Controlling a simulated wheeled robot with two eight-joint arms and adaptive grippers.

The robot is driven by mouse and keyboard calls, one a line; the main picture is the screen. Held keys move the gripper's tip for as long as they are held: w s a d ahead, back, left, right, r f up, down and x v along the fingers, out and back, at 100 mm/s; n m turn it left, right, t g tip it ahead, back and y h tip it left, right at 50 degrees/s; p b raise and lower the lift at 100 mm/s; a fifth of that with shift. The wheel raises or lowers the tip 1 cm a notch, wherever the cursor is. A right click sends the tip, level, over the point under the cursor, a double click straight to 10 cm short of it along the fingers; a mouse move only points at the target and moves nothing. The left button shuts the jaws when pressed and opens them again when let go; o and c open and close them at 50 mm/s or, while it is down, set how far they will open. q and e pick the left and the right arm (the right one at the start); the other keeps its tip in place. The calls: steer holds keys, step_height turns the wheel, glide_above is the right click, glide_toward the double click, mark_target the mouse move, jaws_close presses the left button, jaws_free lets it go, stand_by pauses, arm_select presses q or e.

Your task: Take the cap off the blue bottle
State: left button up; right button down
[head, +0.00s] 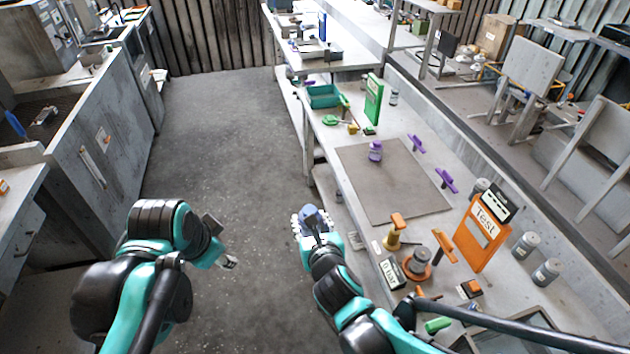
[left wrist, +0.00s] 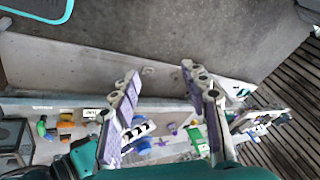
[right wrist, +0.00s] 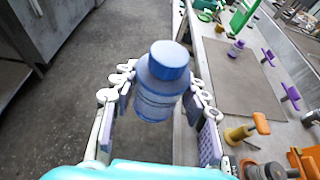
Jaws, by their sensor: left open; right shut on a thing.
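The blue bottle (right wrist: 158,98) is held upright in my right gripper (right wrist: 158,105), with a finger on each side of its body. Its blue cap (right wrist: 169,60) sits on top of it, above the fingers. In the head view the bottle (head: 311,216) shows at the end of my right arm, beside the workbench's left edge and over the floor side. My left gripper (left wrist: 160,85) is open and empty, its two fingers well apart. In the head view my left gripper (head: 228,262) is over the floor, left of the bottle and apart from it.
The bench carries a grey mat (head: 385,205) with a purple jar (head: 375,151) on it. An orange "Test" sign (head: 480,236), a yellow-orange tool (head: 393,235) and grey jars (head: 526,244) stand nearer. A teal bin (head: 324,97) is further back. The floor between bench and left cabinets is free.

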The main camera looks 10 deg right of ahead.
arm_select(q)
steer(key=w+d+r+m+g, duration=0.3)
steer(key=w+d+r+m, duration=0.3)
steer(key=d+m, duration=0.5)
step_height(320, 180, up, 2)
steer(key=m+g, duration=0.2)
steer(key=m, duration=1.2)
glide_above(315, 208)
steer(key=shift+w+a+r+y, duration=0.15)
steer(key=shift+a+r+y, duration=0.05)
steer(key=shift+a+y, duration=0.1)
steer(key=shift+d, duration=0.25)
steer(key=shift+f, duration=0.4)
step_height(315, 208, down, 7)
steer(key=shift+f, duration=0.1)
steer(key=shift+d, duration=0.1)
steer(key=shift+c, duration=0.2)
